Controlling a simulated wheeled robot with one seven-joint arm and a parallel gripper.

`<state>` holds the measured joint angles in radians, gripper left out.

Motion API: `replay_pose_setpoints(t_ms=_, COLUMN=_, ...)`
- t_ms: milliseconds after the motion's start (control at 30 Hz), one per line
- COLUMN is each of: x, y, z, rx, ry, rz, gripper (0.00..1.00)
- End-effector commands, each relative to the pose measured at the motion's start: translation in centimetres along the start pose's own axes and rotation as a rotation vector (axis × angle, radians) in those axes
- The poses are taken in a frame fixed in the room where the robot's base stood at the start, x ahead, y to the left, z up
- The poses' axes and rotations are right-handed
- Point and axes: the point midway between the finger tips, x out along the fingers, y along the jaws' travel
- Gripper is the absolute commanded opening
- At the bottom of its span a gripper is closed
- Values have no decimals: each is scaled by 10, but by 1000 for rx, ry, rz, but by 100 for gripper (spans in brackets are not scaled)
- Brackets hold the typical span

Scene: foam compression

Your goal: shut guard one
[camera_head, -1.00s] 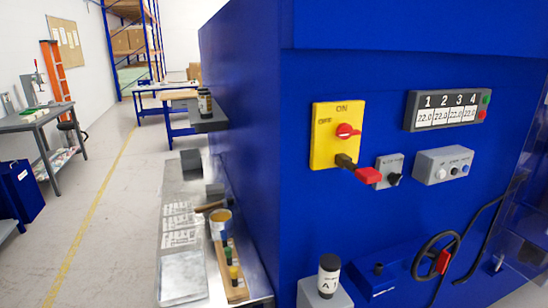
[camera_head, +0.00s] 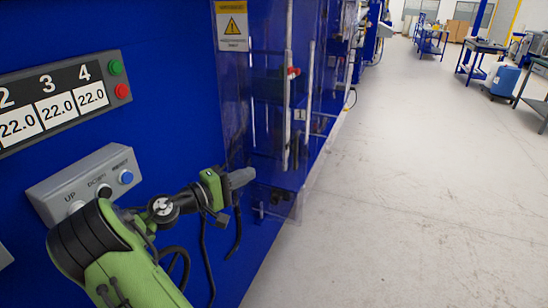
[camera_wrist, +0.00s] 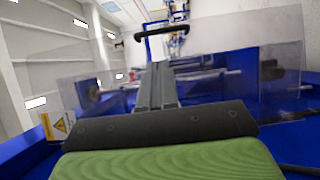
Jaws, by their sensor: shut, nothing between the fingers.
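Clear guard panels stand along the blue machine's side in the head view. The nearest guard (camera_head: 268,125) has pale upright bars, and a small tag that seems to read 1 shows behind it. I cannot tell for sure whether this is guard one or how far it stands open. My gripper (camera_head: 241,178) is shut and empty, with its grey fingertips close in front of the lower part of this panel. In the wrist view my gripper (camera_wrist: 157,85) points toward a clear panel (camera_wrist: 245,45) and a dark bar handle (camera_wrist: 140,32). Contact with either cannot be told.
A button box (camera_head: 85,182) and a numbered display (camera_head: 60,100) are on the blue machine face at left. The floor (camera_head: 410,190) at right is clear, with workbenches (camera_head: 480,58) far back.

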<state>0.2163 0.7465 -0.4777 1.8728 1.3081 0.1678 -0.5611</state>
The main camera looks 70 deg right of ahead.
Motion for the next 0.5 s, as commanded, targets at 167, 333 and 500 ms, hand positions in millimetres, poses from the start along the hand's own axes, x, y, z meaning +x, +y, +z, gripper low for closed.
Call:
replay_pose_setpoints(t_ms=167, x=31, y=0, z=2, rx=2, ry=-6, rz=-2, gripper=0)
replay_pose_setpoints(t_ms=333, x=69, y=-1, z=2, rx=2, ry=-6, rz=-4, gripper=0)
replay_pose_setpoints(t_ms=500, x=105, y=-2, z=2, rx=3, ry=-4, rz=-5, gripper=0)
